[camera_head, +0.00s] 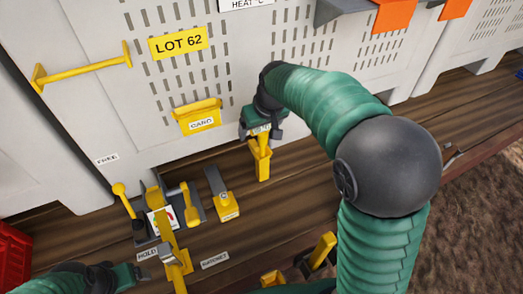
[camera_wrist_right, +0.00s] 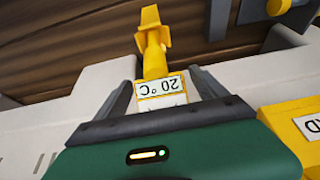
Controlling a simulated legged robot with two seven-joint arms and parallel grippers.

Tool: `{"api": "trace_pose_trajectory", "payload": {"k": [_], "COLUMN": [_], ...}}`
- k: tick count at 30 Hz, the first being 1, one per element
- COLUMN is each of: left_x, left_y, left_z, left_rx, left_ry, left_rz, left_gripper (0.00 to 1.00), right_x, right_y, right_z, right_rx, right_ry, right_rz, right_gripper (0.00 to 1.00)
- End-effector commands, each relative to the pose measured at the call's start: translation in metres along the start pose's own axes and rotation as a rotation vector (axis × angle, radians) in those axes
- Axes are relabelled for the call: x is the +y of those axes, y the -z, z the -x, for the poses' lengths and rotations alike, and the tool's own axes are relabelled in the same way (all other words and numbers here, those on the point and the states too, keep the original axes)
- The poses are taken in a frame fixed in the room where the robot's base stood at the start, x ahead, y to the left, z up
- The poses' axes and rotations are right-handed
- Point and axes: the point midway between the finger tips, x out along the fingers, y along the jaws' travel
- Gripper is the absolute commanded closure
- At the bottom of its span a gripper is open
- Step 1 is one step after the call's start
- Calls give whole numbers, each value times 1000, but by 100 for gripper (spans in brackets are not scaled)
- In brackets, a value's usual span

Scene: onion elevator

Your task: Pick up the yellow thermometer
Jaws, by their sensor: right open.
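The yellow thermometer (camera_head: 263,160) is beside the grey-white wall, over the wooden planks. Its white label reading 20 °C (camera_wrist_right: 160,86) shows upside down in the right wrist view. My right gripper (camera_head: 260,133) is at its upper end. In the wrist view, the right gripper's two dark fingers (camera_wrist_right: 163,95) are apart, one on each side of the label. Whether they touch it is unclear. My left gripper (camera_head: 120,277) is at the lower left in the head view, and its jaws are not clear.
A yellow card holder (camera_head: 198,117) is on the wall left of the right gripper. A yellow bar handle (camera_head: 85,68) is further left. Several yellow-handled tools and a yellow post (camera_head: 168,235) crowd the lower left. A yellow block (camera_head: 322,250) stands near the bottom. Bare planks lie between.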

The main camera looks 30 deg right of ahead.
Motion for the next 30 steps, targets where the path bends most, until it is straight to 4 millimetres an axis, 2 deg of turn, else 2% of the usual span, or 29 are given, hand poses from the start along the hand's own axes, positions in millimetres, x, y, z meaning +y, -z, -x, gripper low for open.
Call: {"api": "trace_pose_trajectory", "payload": {"k": [1,5,11,12,30], "left_x": [0,0,0,0,0], "left_y": [2,2,1,1,2], "left_z": [7,8,7,7,7], "left_rx": [0,0,0,0,0], "left_ry": [0,0,0,0,0], "left_rz": [0,0,0,0,0], "left_gripper": [19,19,19,19,19], "right_x": [-1,0,-1,-1,-1], "right_y": [-2,-1,0,0,0], "right_z": [-6,-25,-29,-29,-28], "right_rx": [-5,-2,-1,-1,0], "right_ry": [-1,-1,0,0,0], "right_rz": [0,0,0,0,0], "right_gripper": [18,18,18,21,99]}}
